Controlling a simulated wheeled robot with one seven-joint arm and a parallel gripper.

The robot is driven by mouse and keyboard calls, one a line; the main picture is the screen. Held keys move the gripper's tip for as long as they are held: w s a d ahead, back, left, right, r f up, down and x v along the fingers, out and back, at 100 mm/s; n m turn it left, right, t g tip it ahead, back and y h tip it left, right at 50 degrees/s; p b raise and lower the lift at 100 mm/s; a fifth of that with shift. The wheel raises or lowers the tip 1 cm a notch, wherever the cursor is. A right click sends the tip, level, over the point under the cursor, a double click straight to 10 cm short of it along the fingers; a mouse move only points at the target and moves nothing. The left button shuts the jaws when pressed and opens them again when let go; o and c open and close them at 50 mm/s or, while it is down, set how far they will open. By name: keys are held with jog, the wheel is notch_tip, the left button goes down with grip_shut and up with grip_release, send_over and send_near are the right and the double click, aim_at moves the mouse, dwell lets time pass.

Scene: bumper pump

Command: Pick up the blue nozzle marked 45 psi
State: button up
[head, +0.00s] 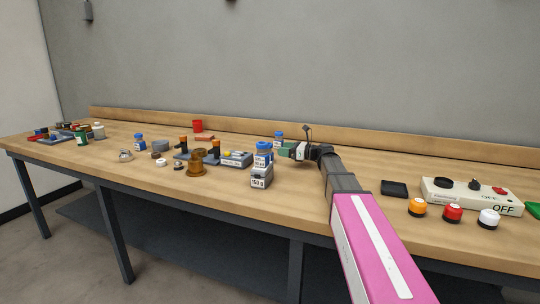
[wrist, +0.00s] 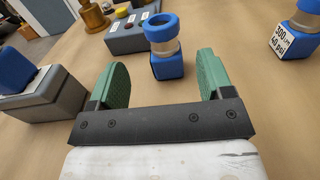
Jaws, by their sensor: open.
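My gripper (wrist: 162,72) is open, with green pads on both fingers and nothing held. A blue nozzle (wrist: 166,66) with a blue ring top, a pale clear neck and a square blue base stands upright between and just beyond the fingertips. No marking on it is readable.
A grey block marked 150 g (head: 261,181) stands close to the gripper; it shows at left in the wrist view (wrist: 45,98) with a blue piece above it. A grey box with coloured buttons (wrist: 128,40) and a brass part (wrist: 93,15) lie beyond. A control box (head: 470,197) stands right.

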jog(key=x, duration=0.8)
jog(key=shift+w+a+f, duration=0.15)
jog(key=shift+w+f, duration=0.05)
jog(key=shift+f, duration=0.2)
jog(key=c, duration=1.1)
